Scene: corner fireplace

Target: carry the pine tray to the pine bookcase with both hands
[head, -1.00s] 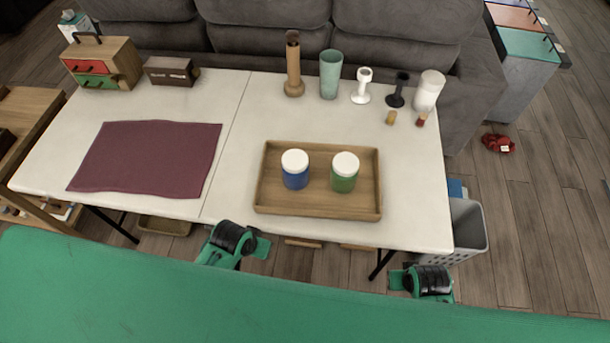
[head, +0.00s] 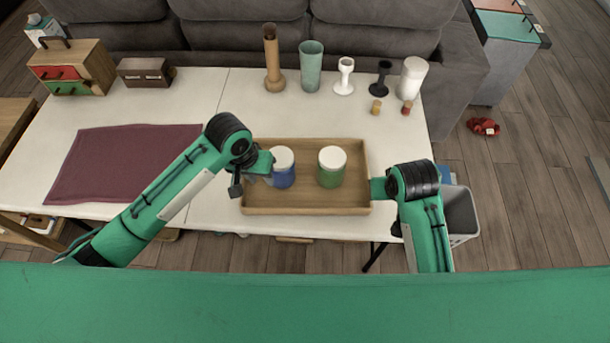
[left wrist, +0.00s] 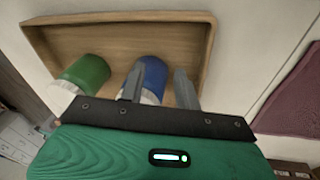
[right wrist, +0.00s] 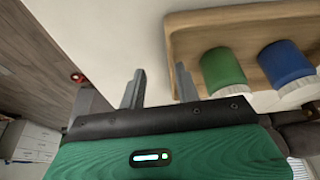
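The pine tray (head: 305,210) lies on the white table in the head view. It holds a blue jar (head: 283,170) and a green jar (head: 331,168), both white-lidded and upright. My left gripper (head: 260,177) is over the tray's left side, close to the blue jar. The left wrist view shows its fingers (left wrist: 159,86) apart, with the tray and blue jar beyond. My right gripper (head: 378,188) is at the tray's right edge. The right wrist view shows its fingers (right wrist: 158,86) apart, one near the tray's end wall. No pine bookcase can be clearly identified.
A maroon cloth (head: 110,165) covers the table's left part. A drawer box (head: 80,68), wooden vase (head: 272,60), teal cup (head: 311,66) and white canister (head: 412,78) stand along the back. A wooden unit (head: 15,120) is at far left. A grey bin (head: 460,212) stands right.

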